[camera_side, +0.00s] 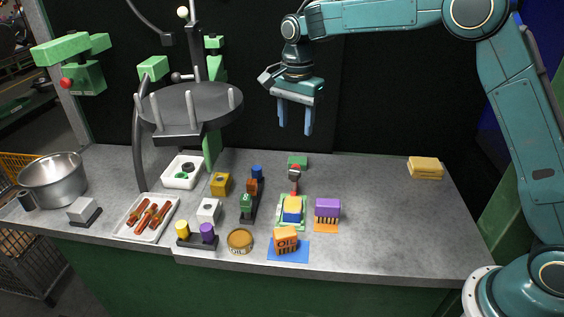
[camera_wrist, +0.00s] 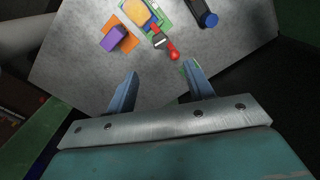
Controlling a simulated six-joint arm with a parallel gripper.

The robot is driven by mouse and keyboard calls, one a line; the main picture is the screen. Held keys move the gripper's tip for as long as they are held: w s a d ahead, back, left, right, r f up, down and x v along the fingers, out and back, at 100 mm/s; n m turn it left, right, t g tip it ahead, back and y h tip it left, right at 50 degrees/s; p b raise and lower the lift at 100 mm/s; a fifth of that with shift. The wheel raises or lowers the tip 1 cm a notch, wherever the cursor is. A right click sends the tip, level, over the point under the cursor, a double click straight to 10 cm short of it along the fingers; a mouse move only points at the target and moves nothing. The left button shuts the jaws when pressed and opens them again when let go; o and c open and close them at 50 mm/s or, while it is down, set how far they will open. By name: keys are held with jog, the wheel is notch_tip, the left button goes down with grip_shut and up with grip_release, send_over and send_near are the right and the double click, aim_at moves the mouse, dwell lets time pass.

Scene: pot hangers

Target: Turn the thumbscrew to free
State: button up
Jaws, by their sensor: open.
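My gripper (camera_side: 295,131) is open and empty, high above the back of the table, fingers pointing down. In the wrist view its two fingers (camera_wrist: 161,70) stand apart with nothing between them. A red-handled clamp (camera_side: 294,182) sits at the back end of a green fixture (camera_side: 281,219), below my gripper. Its red handle end (camera_wrist: 173,55) shows just beyond the fingertips in the wrist view. The fixture holds a yellow and blue block (camera_side: 292,207). A red knob (camera_side: 66,83) is on a green bracket at the far left. I cannot tell which part is the thumbscrew.
A purple block (camera_side: 327,207) and an orange block (camera_side: 285,238) stand by the fixture. A dark round rack with upright pegs (camera_side: 195,103) rises at left. A metal pot (camera_side: 53,180) and a tray of brown-red pieces (camera_side: 125,232) are further left. The right tabletop is mostly clear.

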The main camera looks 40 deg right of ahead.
aim_at(294, 171)
jog(key=shift+f, duration=0.1)
jog(key=shift+f, duration=6.8)
jog(key=c, duration=1)
